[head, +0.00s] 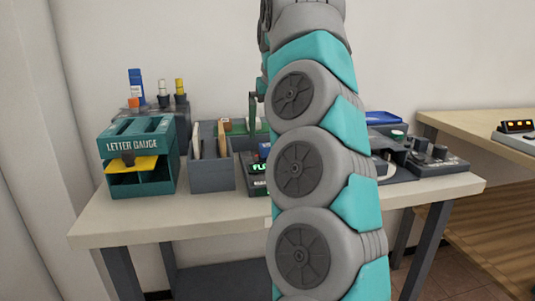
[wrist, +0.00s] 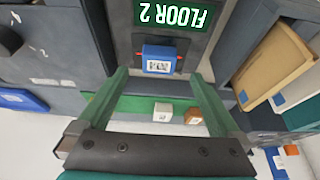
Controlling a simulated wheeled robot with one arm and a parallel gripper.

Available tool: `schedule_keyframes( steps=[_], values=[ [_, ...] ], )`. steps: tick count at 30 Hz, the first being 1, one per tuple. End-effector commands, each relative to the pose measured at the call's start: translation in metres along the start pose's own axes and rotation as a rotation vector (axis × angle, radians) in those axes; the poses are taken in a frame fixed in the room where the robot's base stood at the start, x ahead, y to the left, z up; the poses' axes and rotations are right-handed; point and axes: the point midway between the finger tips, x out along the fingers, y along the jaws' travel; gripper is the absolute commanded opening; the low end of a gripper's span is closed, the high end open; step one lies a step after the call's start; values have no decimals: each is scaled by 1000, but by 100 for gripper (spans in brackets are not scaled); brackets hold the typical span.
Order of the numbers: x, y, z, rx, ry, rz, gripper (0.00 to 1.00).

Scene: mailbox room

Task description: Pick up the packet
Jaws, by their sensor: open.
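A small blue packet (wrist: 158,59) with a white printed label and red ends shows in the wrist view, on the grey unit with the green "FLOOR 2" sign (wrist: 172,15). A bit of blue beside my arm in the head view (head: 264,149), above the same sign, appears to be the packet. My gripper (wrist: 160,74) is open, with one green finger on each side of the packet in the picture and nothing held. I cannot tell whether the fingertips are level with the packet. In the head view my arm hides most of the gripper and the sign unit.
A green letter gauge (head: 138,158) stands at the table's left, beside a grey divided bin (head: 212,172) holding envelopes. Dark equipment (head: 425,158) stands at right. Small white (wrist: 162,112) and brown (wrist: 194,116) blocks lie near the fingers. The table's front strip (head: 180,222) is clear.

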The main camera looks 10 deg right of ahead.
Motion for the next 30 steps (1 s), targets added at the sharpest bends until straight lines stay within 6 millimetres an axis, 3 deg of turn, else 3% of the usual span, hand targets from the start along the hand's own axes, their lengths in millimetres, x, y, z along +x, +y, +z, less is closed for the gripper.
schedule_keyframes(
  steps=[13,22,30],
  values=[
    [50,0,0,-3,-4,-2,100],
    [54,1,-2,-1,-1,0,100],
    [54,1,-2,-1,-1,0,71]
  ],
)
